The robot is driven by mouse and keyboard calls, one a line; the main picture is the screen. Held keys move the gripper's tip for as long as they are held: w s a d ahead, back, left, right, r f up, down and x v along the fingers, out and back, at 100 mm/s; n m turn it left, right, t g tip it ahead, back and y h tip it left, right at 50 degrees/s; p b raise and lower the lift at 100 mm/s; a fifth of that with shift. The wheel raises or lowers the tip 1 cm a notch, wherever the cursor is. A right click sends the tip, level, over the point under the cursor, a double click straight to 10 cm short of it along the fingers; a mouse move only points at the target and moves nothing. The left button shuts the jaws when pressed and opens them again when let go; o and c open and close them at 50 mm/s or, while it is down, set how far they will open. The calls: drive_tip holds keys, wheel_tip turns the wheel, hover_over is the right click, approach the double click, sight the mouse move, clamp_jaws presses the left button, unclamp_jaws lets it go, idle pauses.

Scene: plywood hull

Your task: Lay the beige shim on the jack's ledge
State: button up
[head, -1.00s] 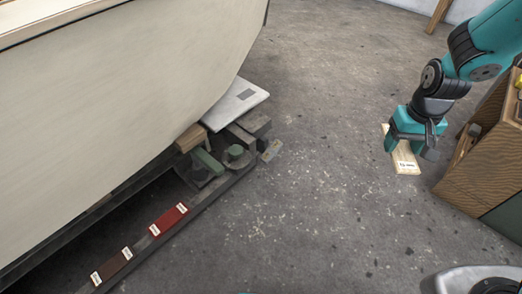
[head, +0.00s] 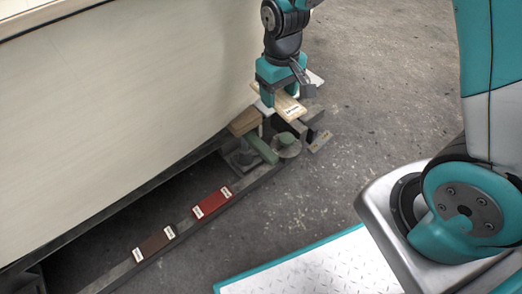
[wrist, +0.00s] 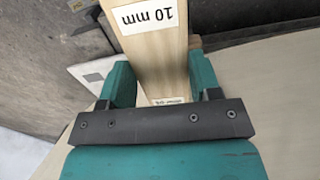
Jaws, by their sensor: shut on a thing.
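The beige shim (head: 291,109) is a pale wooden strip with a white label. In the wrist view the shim (wrist: 158,62) runs between the two teal fingers, and its label reads "10 mm". My gripper (head: 283,94) is shut on it and holds it over the jack area beside the hull. The jack (head: 264,150), with green and grey parts and a round piece, shows just below and in front of the shim. The gripper and shim hide part of what lies behind. I cannot clearly tell the ledge, or whether the shim touches anything.
The pale hull (head: 120,110) rises close on the left. A brown wooden block (head: 245,121) sits against it. A red shim (head: 212,203) and a dark brown shim (head: 154,242) lie along a dark rail (head: 180,235). A small tagged plate (head: 320,141) sticks out right. Open floor (head: 390,110) lies right.

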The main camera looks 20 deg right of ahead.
drive_tip(key=shift+s+a+f+n+b, duration=0.15)
drive_tip(key=shift+a+f+b, duration=0.25)
drive_tip(key=shift+a+f, duration=0.2)
drive_tip(key=shift+s+a+f+n+b, duration=0.1)
drive_tip(key=shift+a+f+n+b, duration=0.05)
drive_tip(key=shift+a+f+b, duration=0.4)
drive_tip(key=b, duration=0.6)
hover_over(269, 153)
wheel_tip(269, 153, down, 13)
drive_tip(key=shift+r, duration=0.2)
drive_tip(key=shift+f+b, duration=1.2)
drive_tip(key=shift+f, duration=1.2)
drive_tip(key=shift+f, duration=0.2)
drive_tip(key=o, duration=0.9)
drive_tip(key=shift+r, duration=0.1)
